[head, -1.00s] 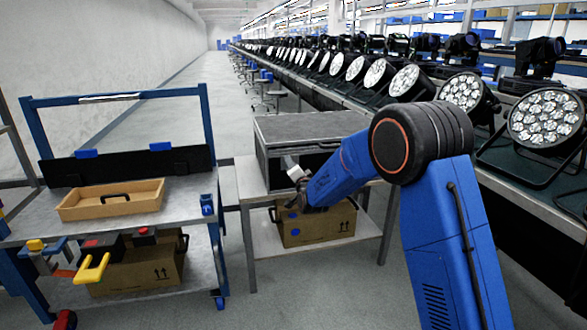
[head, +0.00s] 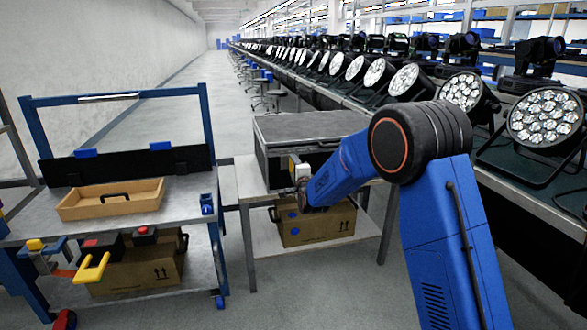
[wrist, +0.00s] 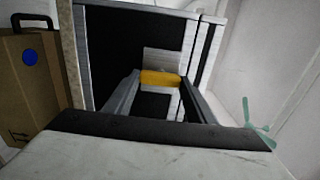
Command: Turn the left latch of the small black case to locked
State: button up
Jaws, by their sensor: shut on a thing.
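The small black case (head: 310,128), with silver edges and a grey lid, stands on the bench. In the wrist view, its dark front (wrist: 105,50) fills the upper middle. The yellow latch piece (wrist: 160,78) lies between my two fingertips, in front of a pale grey plate (wrist: 165,59). My gripper (head: 299,174) is at the left part of the case front, and its fingers are shut on the latch. The wrist view shows the latch lying crosswise between the fingers. The fingers cover its ends, and I cannot tell its exact angle on the case.
The case's bench (head: 248,180) has a cardboard box (head: 315,222) on its lower shelf. A blue-framed workbench at the left carries a wooden tray (head: 110,200). Par cans (head: 545,117) line the long table at the right. Floor between the benches is clear.

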jog(key=shift+d+f, duration=0.1)
dwell(0.3)
jog(key=o, duration=1)
jog(key=shift+o, duration=0.2)
jog(key=v, duration=1.7)
jog(key=shift+s, duration=0.2)
